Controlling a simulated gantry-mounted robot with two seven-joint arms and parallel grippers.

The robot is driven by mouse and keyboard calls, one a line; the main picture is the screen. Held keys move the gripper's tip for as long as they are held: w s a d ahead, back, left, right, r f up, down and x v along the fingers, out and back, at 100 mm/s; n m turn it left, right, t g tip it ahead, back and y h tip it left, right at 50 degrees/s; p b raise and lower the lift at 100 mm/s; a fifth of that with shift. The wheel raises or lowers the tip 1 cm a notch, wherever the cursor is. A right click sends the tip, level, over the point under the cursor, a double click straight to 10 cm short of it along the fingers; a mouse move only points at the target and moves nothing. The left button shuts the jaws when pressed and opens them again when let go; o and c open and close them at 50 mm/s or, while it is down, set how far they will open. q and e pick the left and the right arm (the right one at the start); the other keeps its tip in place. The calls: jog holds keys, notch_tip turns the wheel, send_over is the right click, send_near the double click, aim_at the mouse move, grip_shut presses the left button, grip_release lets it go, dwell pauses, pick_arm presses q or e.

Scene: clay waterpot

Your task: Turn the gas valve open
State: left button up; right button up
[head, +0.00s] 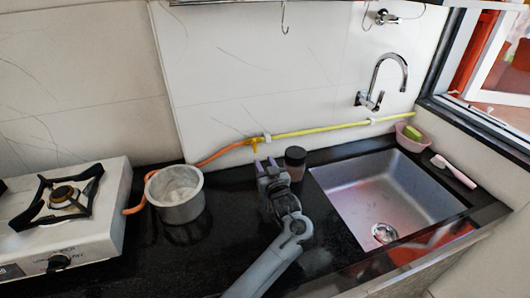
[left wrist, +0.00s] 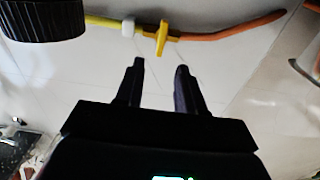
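The gas valve (head: 256,144) is a small yellow fitting on the wall where an orange hose meets a yellow pipe. It also shows in the left wrist view (left wrist: 162,38), its yellow handle standing across the line of the pipe. My left gripper (head: 265,163) is just below the valve in the head view. In the left wrist view my left gripper (left wrist: 160,68) has its two fingers apart and nothing between them. The valve lies just beyond the fingertips, roughly centred on the gap, with no contact visible. My right gripper is not in view.
A dark-lidded jar (head: 295,163) stands close right of my left gripper; its ribbed black lid (left wrist: 42,20) shows in the wrist view. A metal pot (head: 175,210) and a gas stove (head: 110,190) are left. A sink (head: 350,185) is right. Counter between pot and gripper is clear.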

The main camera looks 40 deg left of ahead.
aim_at(255, 147)
pick_arm(q)
jog(key=b+x, duration=0.3)
jog(key=x, duration=0.7)
jog(key=shift+s, duration=0.15)
grip_shut()
